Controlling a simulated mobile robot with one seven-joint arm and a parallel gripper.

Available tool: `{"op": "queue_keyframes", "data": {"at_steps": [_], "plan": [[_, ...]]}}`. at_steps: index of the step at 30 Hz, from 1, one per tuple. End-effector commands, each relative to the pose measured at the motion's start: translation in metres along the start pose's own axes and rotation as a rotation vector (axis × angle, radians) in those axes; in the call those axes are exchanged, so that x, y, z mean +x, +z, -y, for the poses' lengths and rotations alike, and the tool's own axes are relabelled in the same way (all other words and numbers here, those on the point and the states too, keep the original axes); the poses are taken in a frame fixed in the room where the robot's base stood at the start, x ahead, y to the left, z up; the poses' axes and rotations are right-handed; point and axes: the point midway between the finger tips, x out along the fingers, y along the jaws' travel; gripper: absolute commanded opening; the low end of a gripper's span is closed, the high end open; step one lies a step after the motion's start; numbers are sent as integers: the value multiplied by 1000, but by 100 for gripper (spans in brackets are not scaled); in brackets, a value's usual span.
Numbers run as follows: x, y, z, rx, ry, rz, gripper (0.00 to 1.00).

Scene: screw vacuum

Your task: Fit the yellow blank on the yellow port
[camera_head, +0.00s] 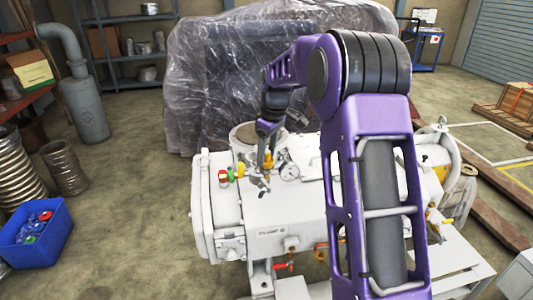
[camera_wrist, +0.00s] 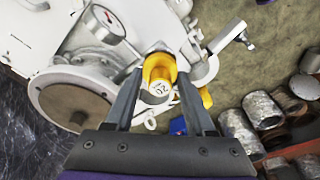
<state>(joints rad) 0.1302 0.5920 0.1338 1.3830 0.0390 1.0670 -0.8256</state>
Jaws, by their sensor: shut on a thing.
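My gripper (camera_wrist: 158,90) is shut on the yellow blank (camera_wrist: 160,68), a rounded yellow piece with a pale face marked "20" between the fingertips. In the head view my gripper (camera_head: 268,135) points down over the left part of the white pump housing (camera_head: 275,215), with yellow (camera_head: 268,160) at its tip. The blank appears over or against a fitting on the housing; I cannot tell whether it is seated. The yellow port cannot be told apart from the blank here. Another yellow part (camera_wrist: 206,97) shows just right of the right finger.
A pressure gauge (camera_wrist: 103,24) and a round flange (camera_wrist: 84,98) are left of the blank. Red and green fittings (camera_head: 230,175) stick out at the housing's left. A blue crate (camera_head: 35,245) of coloured parts stands on the floor. A plastic-wrapped load (camera_head: 215,70) stands behind.

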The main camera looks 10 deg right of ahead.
Motion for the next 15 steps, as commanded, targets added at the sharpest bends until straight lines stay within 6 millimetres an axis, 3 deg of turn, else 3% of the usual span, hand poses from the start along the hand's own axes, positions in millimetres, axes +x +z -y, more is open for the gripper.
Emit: {"op": "queue_keyframes", "data": {"at_steps": [11, 12, 15], "plan": [[12, 2, 0, 0, -1, 1, 0], [11, 2, 0, 0, -1, 1, 58], [11, 2, 0, 0, 0, 1, 76]]}}
